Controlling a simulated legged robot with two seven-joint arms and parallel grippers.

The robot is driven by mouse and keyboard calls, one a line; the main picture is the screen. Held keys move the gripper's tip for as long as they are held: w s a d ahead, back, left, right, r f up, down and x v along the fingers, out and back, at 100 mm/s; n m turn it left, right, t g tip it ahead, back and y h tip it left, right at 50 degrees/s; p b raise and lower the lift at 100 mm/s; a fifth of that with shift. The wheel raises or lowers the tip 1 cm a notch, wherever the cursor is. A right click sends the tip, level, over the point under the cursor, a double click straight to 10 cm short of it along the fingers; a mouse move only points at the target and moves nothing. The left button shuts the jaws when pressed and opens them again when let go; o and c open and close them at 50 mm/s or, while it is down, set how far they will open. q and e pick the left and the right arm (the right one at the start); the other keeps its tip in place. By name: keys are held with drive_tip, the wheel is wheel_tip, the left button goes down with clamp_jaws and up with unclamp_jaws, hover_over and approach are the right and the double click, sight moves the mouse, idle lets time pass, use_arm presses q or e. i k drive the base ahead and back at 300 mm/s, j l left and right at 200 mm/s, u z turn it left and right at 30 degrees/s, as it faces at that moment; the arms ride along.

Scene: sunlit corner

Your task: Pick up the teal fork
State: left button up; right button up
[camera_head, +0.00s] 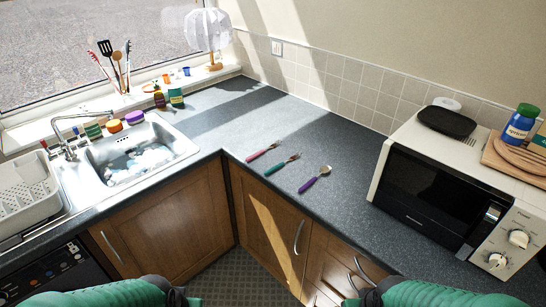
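The teal fork (277,168) lies flat on the dark grey worktop (335,160), near the corner. Its teal handle points to the lower left and its metal tines to the upper right. It lies between a red-handled utensil (260,154) and a purple-handled spoon (312,183), apart from both. My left gripper (188,299) and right gripper (352,299) show only partly at the bottom edge, below and well away from the fork. Their fingers are mostly cut off, so I cannot tell whether they are open.
A microwave (440,190) stands on the worktop at the right. A sink (140,155) with dishes inside and a white dish rack (27,190) are at the left. Pots and bottles line the windowsill. The worktop around the utensils is clear. Wooden cupboards (265,215) stand below.

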sight(274, 169)
drive_tip(key=i+j+u, duration=0.2)
drive_tip(key=u, duration=0.15)
drive_tip(key=i+j+u, duration=0.15)
drive_tip(key=i+u, duration=0.5)
drive_tip(key=z, duration=1.45)
drive_tip(key=k, duration=0.05)
